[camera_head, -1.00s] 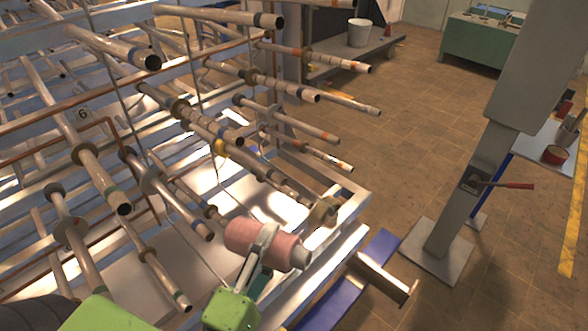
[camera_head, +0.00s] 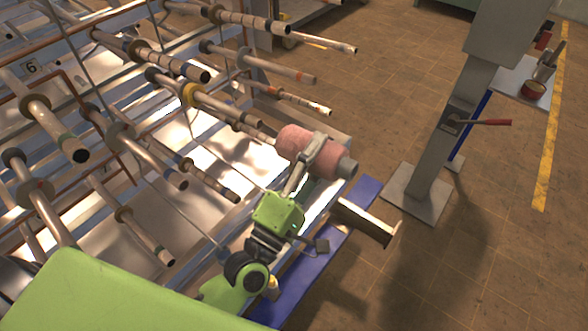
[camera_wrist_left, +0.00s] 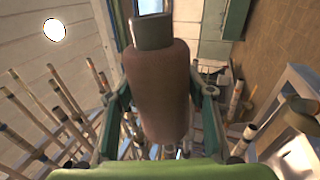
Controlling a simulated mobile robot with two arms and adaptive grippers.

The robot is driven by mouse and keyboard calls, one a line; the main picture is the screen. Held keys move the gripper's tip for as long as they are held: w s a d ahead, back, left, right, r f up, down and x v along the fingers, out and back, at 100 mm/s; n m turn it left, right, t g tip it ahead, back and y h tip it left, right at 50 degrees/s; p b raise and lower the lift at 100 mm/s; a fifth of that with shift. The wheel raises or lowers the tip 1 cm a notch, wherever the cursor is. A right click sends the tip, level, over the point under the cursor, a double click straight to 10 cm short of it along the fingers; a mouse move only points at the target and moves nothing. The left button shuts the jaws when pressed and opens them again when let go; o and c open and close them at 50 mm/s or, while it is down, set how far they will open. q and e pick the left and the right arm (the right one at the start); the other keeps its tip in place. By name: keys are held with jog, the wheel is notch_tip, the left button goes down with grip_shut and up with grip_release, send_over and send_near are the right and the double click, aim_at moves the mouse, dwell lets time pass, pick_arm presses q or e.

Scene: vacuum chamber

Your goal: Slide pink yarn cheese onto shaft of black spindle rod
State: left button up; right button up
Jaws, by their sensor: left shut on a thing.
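The pink yarn cheese (camera_head: 291,139) is a thick cylinder with a grey core end sticking out at its lower right in the head view. My left gripper (camera_head: 315,152) is shut around its middle and holds it tilted in front of the rack. In the left wrist view the yarn cheese (camera_wrist_left: 157,88) sits upright between the two fingers of the left gripper (camera_wrist_left: 162,98), its dark grey core end at the top. Several rods point out of the rack; I cannot tell which is the black spindle rod. My right gripper is out of view.
The rack's many pale rods, such as this one (camera_head: 300,101), crowd the left and middle. A blue beam (camera_head: 358,195) and a metal bracket (camera_head: 370,224) lie close to the held yarn. A grey post (camera_head: 436,160) stands to the right.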

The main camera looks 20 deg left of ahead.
aim_at(297, 143)
pick_arm(q)
jog(key=shift+w+d+r, duration=0.1)
jog(key=shift+w+d, duration=0.15)
jog(key=shift+r, duration=0.1)
jog(key=shift+w+a, duration=0.1)
jog(key=shift+a, duration=0.35)
jog(key=shift+w+a+f+b, duration=0.1)
jog(key=shift+w+a+b, duration=0.1)
jog(key=shift+a, duration=0.4)
jog(key=shift+w+a+f+b, duration=0.15)
jog(key=shift+w+a, duration=0.1)
jog(key=shift+a, duration=0.35)
jog(key=shift+w+a+f+b, duration=0.1)
jog(key=shift+w+a, duration=0.1)
jog(key=shift+a, duration=0.4)
jog(key=shift+w+a, duration=0.2)
jog(key=shift+a, duration=0.35)
